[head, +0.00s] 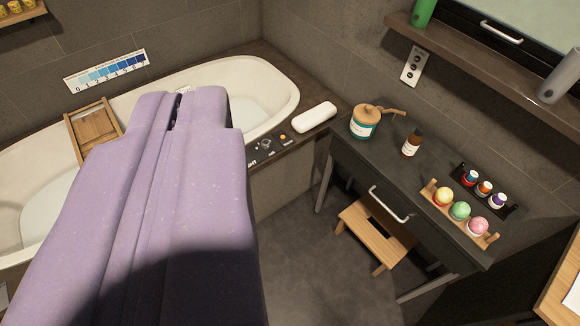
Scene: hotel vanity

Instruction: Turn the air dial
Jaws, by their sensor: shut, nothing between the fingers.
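A small control panel with several dials (266,145) is set in the dark ledge at the near right end of the bathtub. One knob is silvery and a small yellow part (283,138) is beside it. The labels are too small to read, so I cannot tell which one is the air dial. My gripper (177,98) is purple and fills the left and middle of the view. It is shut and empty, over the tub and to the left of the panel, apart from the dials in the picture. It hides part of the tub.
A rolled white towel (315,117) lies on the ledge right of the dials. A wooden tray (92,130) spans the tub. A dark vanity (400,185) with jars and bottles stands right, with a wooden stool (376,236) below. Floor between is clear.

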